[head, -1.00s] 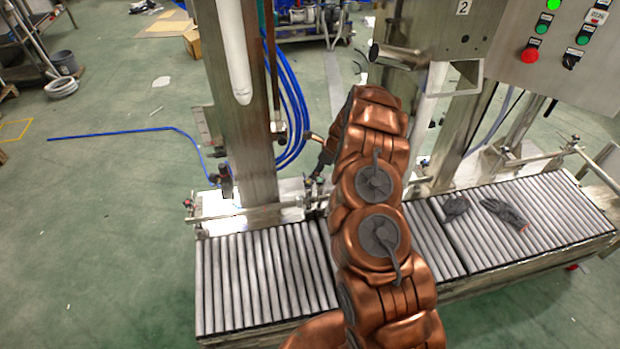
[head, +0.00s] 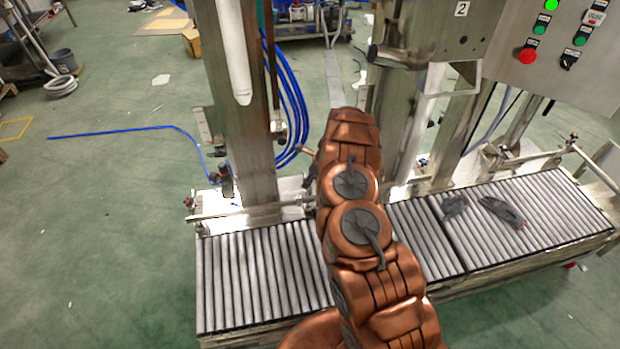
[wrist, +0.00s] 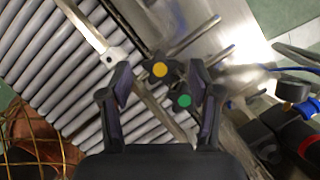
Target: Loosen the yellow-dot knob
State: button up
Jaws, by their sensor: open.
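In the wrist view the yellow-dot knob (wrist: 159,70) is a dark knob with a yellow dot on its face, on the metal rail hardware. It shows between the two fingertips of my gripper (wrist: 160,76), which is open with space on both sides of the knob. I cannot tell how far above it the fingertips are. A similar green-dot knob (wrist: 183,101) sits below and to the right, closer to the palm, also between the fingers. In the head view my copper arm covers this spot, and neither knob can be made out.
The roller conveyor (head: 262,275) runs across the front, with dark gloves (head: 503,211) on its right part. Metal columns (head: 241,130) stand behind it. A guide rail (wrist: 84,25) and thin rods (wrist: 194,36) lie close to the fingers. Blue hoses (head: 293,95) hang behind.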

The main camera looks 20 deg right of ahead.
jog(key=shift+f, duration=0.1)
jog(key=c, duration=1.2)
